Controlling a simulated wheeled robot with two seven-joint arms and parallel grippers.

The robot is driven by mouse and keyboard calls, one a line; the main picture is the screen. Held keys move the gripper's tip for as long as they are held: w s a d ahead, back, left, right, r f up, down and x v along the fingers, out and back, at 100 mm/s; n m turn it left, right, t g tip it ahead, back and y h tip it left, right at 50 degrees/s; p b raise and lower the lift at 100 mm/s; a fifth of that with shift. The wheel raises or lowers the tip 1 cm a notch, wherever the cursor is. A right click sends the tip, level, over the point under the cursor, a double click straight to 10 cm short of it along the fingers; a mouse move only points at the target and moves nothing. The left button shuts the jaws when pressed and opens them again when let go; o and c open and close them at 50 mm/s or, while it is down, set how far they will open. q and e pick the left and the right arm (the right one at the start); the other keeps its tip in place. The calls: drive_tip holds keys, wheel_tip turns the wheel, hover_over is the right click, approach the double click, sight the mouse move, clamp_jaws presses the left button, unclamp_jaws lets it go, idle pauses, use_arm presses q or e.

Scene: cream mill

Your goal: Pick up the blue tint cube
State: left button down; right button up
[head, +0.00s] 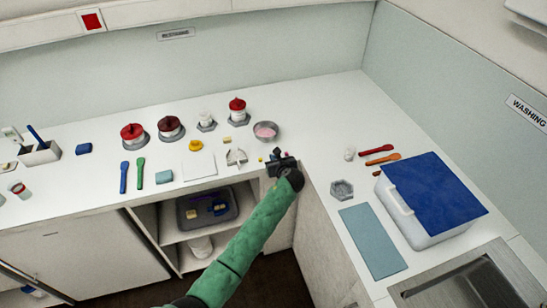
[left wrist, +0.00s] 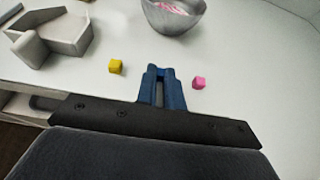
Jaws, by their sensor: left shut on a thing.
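My left gripper (head: 279,158) is at the counter's front inner corner, its arm reaching in from below. In the left wrist view the dark blue fingers (left wrist: 163,82) are close together, shut on a small blue thing at their tips, which I take for the blue tint cube (left wrist: 162,71). Its edges are hard to tell from the fingers. My right gripper is not in view.
A grey bowl (left wrist: 174,16) with pink contents stands just beyond the fingers. A pale angular dish (left wrist: 55,32) is to the left. Red-lidded jars (head: 237,108) stand farther back. A blue-lidded box (head: 432,190) is on the right counter. Clear counter lies right of the bowl.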

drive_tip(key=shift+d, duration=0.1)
